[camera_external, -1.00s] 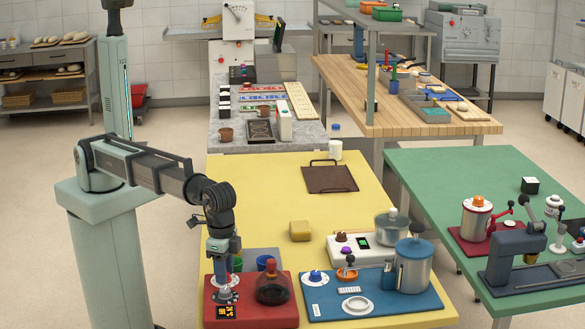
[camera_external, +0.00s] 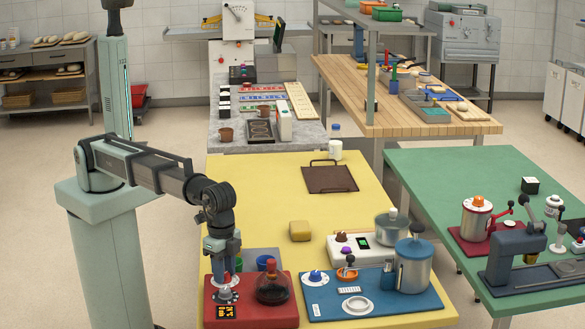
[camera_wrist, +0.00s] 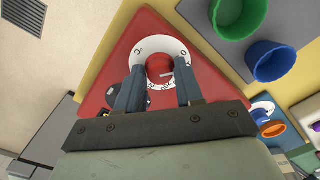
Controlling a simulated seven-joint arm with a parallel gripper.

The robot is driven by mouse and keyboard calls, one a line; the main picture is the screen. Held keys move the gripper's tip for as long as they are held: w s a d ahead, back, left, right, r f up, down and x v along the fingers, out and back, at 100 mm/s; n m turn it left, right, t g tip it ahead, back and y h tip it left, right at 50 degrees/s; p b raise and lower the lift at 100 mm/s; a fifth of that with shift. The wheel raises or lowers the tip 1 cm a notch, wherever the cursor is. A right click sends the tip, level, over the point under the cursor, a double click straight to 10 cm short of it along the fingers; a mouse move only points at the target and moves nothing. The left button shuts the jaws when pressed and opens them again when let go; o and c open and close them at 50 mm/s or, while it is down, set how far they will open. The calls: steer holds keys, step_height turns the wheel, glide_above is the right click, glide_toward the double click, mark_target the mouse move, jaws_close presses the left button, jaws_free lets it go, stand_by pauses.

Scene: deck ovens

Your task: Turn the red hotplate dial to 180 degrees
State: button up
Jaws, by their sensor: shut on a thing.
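The red hotplate (camera_external: 256,317) stands at the front left of the yellow table. Its red dial (camera_wrist: 159,66) sits in a white numbered ring (camera_wrist: 180,49), and a pale pointer mark shows on it in the wrist view. My gripper (camera_wrist: 160,75) points down over the dial, with one finger on each side, shut on it. In the external view my gripper (camera_external: 223,268) is above the ring at the hotplate's left side. The display (camera_external: 227,312) shows orange digits too small to read. The fingers hide part of the ring.
A dark flask with a red stopper (camera_external: 272,286) stands on the hotplate right of the dial. Blue (camera_wrist: 273,61) and green (camera_wrist: 236,15) cups are close by. A blue station (camera_external: 385,308) with a metal pot lies to the right. The yellow table behind is mostly clear.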

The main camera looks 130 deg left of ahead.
steer(key=m, duration=0.5)
steer(key=shift+m, duration=0.3)
steer(key=m, duration=0.4)
steer(key=shift+m, duration=0.7)
steer(key=o, duration=1)
step_height(320, 180, up, 14)
steer(key=shift+f, duration=0.1)
